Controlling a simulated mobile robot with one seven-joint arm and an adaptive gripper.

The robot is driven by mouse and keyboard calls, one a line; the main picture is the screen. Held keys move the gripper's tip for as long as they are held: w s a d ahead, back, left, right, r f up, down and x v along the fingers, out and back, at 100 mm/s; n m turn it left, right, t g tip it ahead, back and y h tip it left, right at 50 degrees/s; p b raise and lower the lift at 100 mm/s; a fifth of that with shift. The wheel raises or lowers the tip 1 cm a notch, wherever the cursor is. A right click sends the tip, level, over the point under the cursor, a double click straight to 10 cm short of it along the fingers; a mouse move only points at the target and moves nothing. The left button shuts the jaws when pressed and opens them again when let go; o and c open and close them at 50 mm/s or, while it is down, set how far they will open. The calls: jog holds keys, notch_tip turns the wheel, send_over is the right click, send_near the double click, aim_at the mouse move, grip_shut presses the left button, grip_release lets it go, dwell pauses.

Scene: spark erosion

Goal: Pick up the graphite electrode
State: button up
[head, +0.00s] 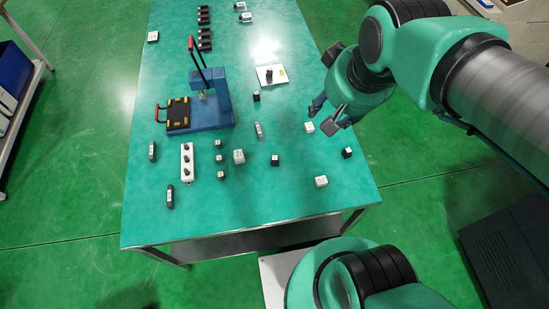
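Several small dark blocks that could be the graphite electrode lie on the green table (290,195). One dark block (275,160) is near the middle front, one dark block (347,153) is near the right edge, and one dark block (256,96) is further back. I cannot tell which is the graphite electrode. My gripper (331,114) is above the right side of the table, with its fingers apart and nothing visible between them. The right-edge dark block is just in front of it in the picture, apart from it.
White blocks (309,127), (239,157) and (321,181) stand around the dark ones. A blue press-like fixture (215,115) stands at the left, with a white strip holder (187,163) in front. A white plate (272,75) lies further back. The front table area is mostly clear.

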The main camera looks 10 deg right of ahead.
jog(key=w+a+f+g, duration=0.1)
jog(key=w+a+f, duration=0.1)
jog(key=w+f, duration=0.45)
jog(key=g, duration=0.4)
send_over(275, 158)
notch_tip(275, 158, down, 27)
jog(key=shift+w+r+m+p, duration=0.2)
jog(key=shift+m+p, duration=0.1)
jog(key=shift+p, duration=0.15)
jog(key=shift+f, duration=0.1)
jog(key=shift+f+b, duration=0.65)
jog(key=shift+f, duration=3.5)
jog(key=shift+f, duration=0.1)
jog(key=shift+s+f+b, duration=0.1)
jog(key=shift+f+b, duration=0.5)
jog(key=shift+f, duration=1.9)
